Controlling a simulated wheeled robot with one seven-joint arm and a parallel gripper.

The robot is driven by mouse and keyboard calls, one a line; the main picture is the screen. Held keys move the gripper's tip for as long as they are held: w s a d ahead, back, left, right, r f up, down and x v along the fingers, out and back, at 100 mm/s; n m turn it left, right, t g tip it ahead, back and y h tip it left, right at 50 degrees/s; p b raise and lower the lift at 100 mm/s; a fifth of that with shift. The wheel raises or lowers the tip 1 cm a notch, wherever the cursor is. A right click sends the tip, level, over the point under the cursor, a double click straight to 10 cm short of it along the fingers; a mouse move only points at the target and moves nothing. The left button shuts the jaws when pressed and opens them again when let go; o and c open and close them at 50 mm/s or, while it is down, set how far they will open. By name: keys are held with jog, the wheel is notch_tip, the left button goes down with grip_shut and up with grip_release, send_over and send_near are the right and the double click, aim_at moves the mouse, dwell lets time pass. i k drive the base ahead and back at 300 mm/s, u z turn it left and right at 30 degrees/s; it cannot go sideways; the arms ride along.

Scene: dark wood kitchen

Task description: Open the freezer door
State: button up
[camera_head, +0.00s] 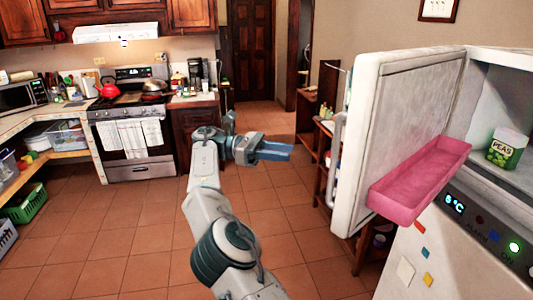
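The white freezer door (395,110) stands swung wide open at the right, showing its inner face. A pale vertical handle (337,150) is along its far left edge. The white freezer body (455,255) is at the far right, with its compartment exposed. A pink bin (420,182) is at the lower part of the door, by the compartment opening. My gripper (288,150) is in mid-air left of the door, apart from it and its handle. Its blue fingers point right and appear to hold nothing. The gap between them is unclear.
A green peas container (507,148) sits in the freezer compartment. A wooden shelf unit (318,150) stands behind the door. A stove (135,135) and counters line the back and left. The tiled floor (100,235) is clear left of my arm.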

aim_at(398, 157)
jog(key=k, duration=1)
